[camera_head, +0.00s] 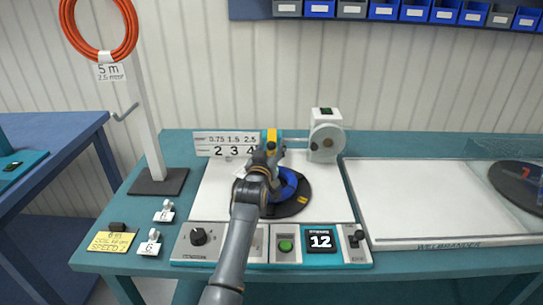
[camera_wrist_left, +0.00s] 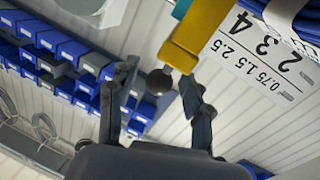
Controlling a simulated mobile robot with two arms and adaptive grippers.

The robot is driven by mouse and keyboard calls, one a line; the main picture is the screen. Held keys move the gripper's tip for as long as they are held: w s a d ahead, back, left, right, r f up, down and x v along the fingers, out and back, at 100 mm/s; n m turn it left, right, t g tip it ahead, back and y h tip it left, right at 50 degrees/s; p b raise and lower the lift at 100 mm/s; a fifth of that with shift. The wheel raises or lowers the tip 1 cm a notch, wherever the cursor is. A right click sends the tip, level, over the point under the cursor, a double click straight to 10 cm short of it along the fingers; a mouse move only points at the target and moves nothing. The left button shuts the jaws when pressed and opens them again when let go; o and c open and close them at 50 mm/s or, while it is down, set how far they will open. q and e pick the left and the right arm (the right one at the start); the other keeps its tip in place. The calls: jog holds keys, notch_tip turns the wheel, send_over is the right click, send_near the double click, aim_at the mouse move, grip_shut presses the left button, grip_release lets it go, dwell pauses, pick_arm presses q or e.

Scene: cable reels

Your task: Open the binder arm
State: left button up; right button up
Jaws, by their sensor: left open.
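The binder arm (camera_head: 271,134) is a yellow bar at the back of the white panel, behind the blue cable coil (camera_head: 287,184) on its black disc. In the left wrist view the yellow arm (camera_wrist_left: 200,33) ends in a dark ball knob (camera_wrist_left: 159,82). My left gripper (camera_head: 268,150) is in front of the arm and hides part of it and of the coil. In the left wrist view my open left gripper (camera_wrist_left: 160,100) has its fingers on either side of the knob in the picture; I cannot tell whether they touch it. My right gripper is not in view.
A scale plate (camera_head: 225,145) and a white round device (camera_head: 326,138) flank the arm. A post with an orange coil (camera_head: 70,30) stands left.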

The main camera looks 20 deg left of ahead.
pick_arm(q)
jog(key=shift+w, duration=0.3)
grip_shut()
